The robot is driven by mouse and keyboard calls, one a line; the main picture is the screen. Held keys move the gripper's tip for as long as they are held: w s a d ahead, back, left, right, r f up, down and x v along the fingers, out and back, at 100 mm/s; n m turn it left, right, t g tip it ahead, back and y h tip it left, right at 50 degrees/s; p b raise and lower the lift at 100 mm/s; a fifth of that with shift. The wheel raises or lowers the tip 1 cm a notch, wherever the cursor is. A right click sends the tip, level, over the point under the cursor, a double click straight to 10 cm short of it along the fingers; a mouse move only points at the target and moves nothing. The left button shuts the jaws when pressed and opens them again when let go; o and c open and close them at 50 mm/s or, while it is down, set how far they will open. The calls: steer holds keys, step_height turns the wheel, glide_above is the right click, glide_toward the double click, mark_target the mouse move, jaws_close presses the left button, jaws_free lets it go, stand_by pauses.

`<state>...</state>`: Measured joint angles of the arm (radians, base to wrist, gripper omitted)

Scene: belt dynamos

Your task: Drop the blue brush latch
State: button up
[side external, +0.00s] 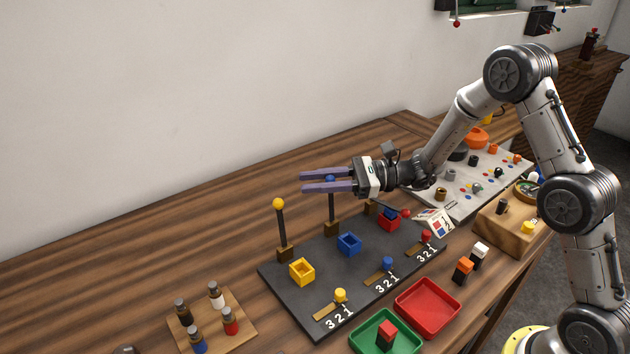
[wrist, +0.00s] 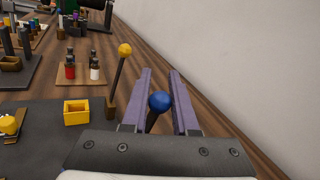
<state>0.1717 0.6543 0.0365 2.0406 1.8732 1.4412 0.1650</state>
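The blue-knobbed lever stands upright on the dark board (side external: 330,278); its dark rod (side external: 331,208) rises from a brown base. Its round blue knob (wrist: 159,101) sits between the two purple fingers of my gripper (wrist: 161,72). In the side view my gripper (side external: 304,182) lies roughly level at the knob's height, mostly covering it. The fingers are spread, and I cannot tell whether either touches the knob. A blue square socket (side external: 349,244) and a blue slider knob (side external: 387,263) beside the numbers 3 2 1 are in the same row.
The yellow-knobbed lever (side external: 279,203) stands upright to the left, near a yellow square socket (side external: 302,272). A red socket (side external: 389,222) and red slider knob (side external: 426,236) are to the right. Red (side external: 428,306) and green (side external: 362,340) trays sit in front. The back left table is clear.

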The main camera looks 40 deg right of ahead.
jaws_close()
stand_by(1.0)
